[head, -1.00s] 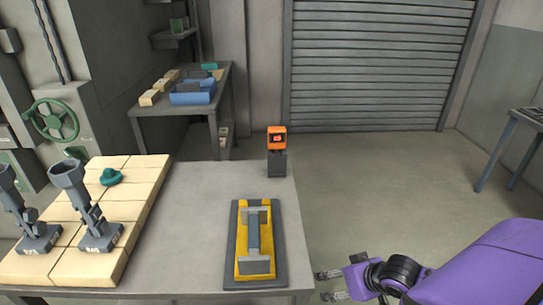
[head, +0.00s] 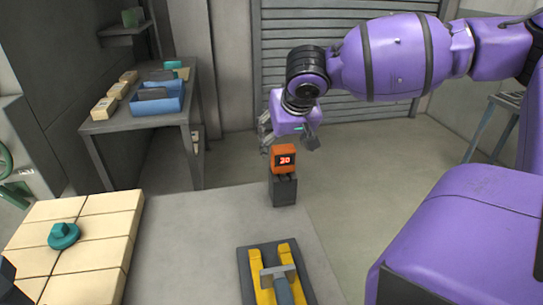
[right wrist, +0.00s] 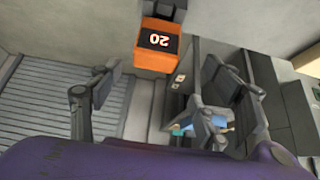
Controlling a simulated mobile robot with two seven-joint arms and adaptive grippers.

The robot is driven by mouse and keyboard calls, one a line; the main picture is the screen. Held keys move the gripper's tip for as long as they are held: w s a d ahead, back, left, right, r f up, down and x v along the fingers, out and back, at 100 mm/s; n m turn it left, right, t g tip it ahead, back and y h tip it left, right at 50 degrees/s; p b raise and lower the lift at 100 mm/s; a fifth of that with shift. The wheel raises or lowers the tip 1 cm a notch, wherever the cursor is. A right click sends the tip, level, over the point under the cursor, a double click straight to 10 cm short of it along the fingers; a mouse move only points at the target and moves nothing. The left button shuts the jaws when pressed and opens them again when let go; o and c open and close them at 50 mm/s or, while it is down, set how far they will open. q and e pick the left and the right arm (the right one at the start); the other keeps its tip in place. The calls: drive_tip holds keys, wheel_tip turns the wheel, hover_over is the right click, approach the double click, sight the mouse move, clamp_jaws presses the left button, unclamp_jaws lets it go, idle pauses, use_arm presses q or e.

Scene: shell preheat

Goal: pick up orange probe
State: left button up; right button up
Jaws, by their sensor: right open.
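The orange probe (head: 283,158), a small block with a lit digit display, stands upright in a dark holder (head: 284,192) at the table's far right corner. My right gripper (head: 289,137) is open and empty, just above and about the probe's top in the head view, fingers pointing down. In the right wrist view the probe (right wrist: 154,58) shows upside down at top centre, between the directions of the two spread fingers (right wrist: 160,72). Whether a finger touches it I cannot tell. My left gripper is not in view.
A tan block mat (head: 105,225) bears a teal knob (head: 63,236) at left. A side bench (head: 140,118) with a blue bin (head: 158,103) stands behind.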

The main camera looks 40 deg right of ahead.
sight(285, 150)
drive_tip(key=shift+w+d+f+b, duration=0.1)
drive_tip(key=shift+d+f+b, duration=0.1)
drive_tip(key=shift+f, duration=0.4)
drive_tip(key=shift+w+d+f+b, duration=0.1)
drive_tip(key=shift+f+b, duration=0.05)
drive_tip(key=shift+f, duration=0.45)
drive_tip(key=x, duration=0.1)
drive_tip(key=b+x, duration=0.1)
drive_tip(key=x, duration=0.2)
drive_tip(key=shift+s+d+f, duration=0.15)
drive_tip(key=shift+d+f, duration=0.05)
drive_tip(key=shift+f, duration=0.15)
drive_tip(key=c, duration=0.7)
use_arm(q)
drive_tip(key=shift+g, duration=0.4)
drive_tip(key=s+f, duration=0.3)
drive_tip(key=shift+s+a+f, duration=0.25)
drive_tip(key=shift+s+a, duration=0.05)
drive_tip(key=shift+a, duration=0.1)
use_arm(e)
drive_tip(key=shift+r, duration=0.1)
drive_tip(key=c, duration=0.7)
